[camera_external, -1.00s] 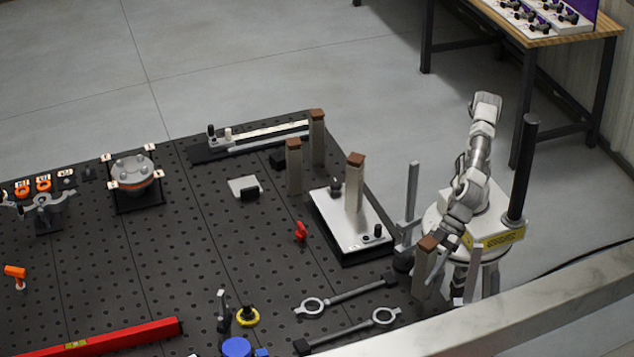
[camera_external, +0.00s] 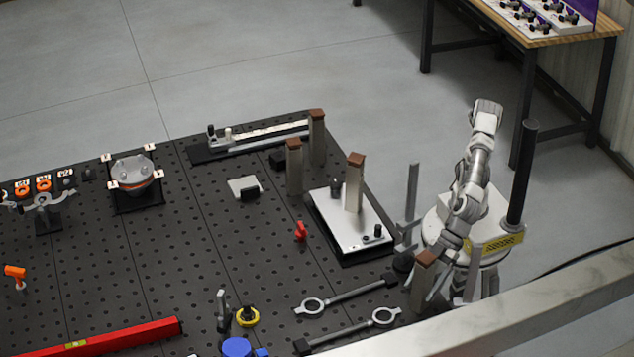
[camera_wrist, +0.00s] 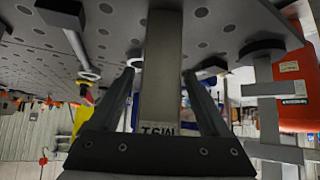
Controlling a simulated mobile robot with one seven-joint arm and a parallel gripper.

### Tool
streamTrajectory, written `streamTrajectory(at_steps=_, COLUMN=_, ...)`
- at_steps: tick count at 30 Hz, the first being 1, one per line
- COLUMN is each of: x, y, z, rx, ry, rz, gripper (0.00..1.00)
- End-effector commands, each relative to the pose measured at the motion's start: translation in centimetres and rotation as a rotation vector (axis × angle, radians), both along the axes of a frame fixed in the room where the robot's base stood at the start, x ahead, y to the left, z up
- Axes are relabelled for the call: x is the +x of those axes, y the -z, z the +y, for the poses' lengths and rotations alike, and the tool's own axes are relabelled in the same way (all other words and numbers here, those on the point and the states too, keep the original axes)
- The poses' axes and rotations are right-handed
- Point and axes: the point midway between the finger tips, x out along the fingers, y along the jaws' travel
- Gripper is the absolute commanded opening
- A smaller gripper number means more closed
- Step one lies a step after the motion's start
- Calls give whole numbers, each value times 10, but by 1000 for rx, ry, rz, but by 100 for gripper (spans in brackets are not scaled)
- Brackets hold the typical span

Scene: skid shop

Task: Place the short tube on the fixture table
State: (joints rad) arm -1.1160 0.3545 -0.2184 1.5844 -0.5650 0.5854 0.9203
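A short grey rectangular tube (camera_external: 421,287) with a brown top stands upright at the table's right edge in the external view. In the wrist view the tube (camera_wrist: 161,70) runs up between my two fingers, with dark lettering near its lower end. My gripper (camera_wrist: 160,74) is around the tube, fingertips close against its sides. In the external view my gripper is mostly hidden behind the tube. The black perforated fixture table (camera_external: 225,260) fills the left and centre; whether the tube's foot touches it I cannot tell.
Two wrenches (camera_external: 347,293) lie left of the tube. A white plate (camera_external: 335,222) bears an upright brown-topped tube (camera_external: 355,185). Two more such tubes (camera_external: 293,168) stand farther back. A marble ledge (camera_external: 520,295) crosses the front right.

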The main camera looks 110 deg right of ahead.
Motion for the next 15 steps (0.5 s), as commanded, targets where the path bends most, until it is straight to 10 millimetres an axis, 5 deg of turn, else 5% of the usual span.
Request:
streamTrajectory(at_steps=10, x=0, y=-6, z=0, rx=0, ry=0, rz=0, gripper=80)
streamTrajectory(at_steps=15, x=-20, y=-26, z=-7, rx=3, ry=-2, rz=-1, gripper=80)
